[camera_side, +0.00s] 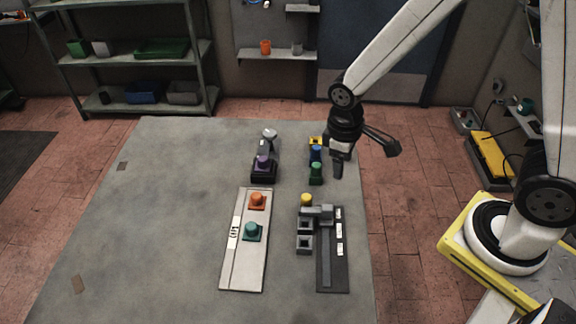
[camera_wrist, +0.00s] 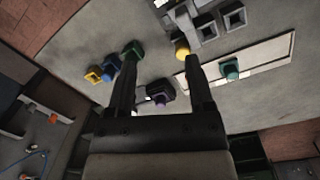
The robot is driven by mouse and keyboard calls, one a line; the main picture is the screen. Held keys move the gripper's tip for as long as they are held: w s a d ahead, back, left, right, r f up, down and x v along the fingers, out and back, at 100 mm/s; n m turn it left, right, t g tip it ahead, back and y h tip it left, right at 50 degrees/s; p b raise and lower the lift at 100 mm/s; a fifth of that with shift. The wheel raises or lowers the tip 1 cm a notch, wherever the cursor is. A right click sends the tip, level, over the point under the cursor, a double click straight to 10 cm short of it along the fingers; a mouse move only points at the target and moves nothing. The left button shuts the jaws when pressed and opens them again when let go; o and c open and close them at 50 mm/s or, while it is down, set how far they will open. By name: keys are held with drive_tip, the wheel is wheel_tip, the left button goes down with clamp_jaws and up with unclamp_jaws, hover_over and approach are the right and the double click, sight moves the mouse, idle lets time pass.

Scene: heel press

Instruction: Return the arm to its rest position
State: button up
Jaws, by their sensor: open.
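My gripper (camera_side: 338,168) hangs in the air over the right part of the grey table (camera_side: 180,215), pointing down. It is open and empty; in the wrist view its two fingers (camera_wrist: 161,70) stand apart with nothing held between them. In that view the green piece (camera_wrist: 133,49) shows past the left fingertip and the yellow knob (camera_wrist: 183,49) past the right one. In the side view the green piece (camera_side: 316,174) is just left of the gripper. My arm reaches in from the right.
A pale board (camera_side: 240,270) carries orange (camera_side: 257,199) and teal (camera_side: 252,231) pieces. A dark fixture (camera_side: 333,275) with grey blocks stands to its right. A purple-topped dark block (camera_side: 264,168) and a blue piece (camera_side: 316,153) stand behind.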

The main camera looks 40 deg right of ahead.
drive_tip(key=s+d+r+m+t, duration=0.3)
drive_tip(key=d+r+m, duration=0.1)
drive_tip(key=shift+s+d+r+y, duration=0.15)
drive_tip(key=shift+s+d+y, duration=0.1)
drive_tip(key=shift+s+y, duration=0.1)
idle(1.0)
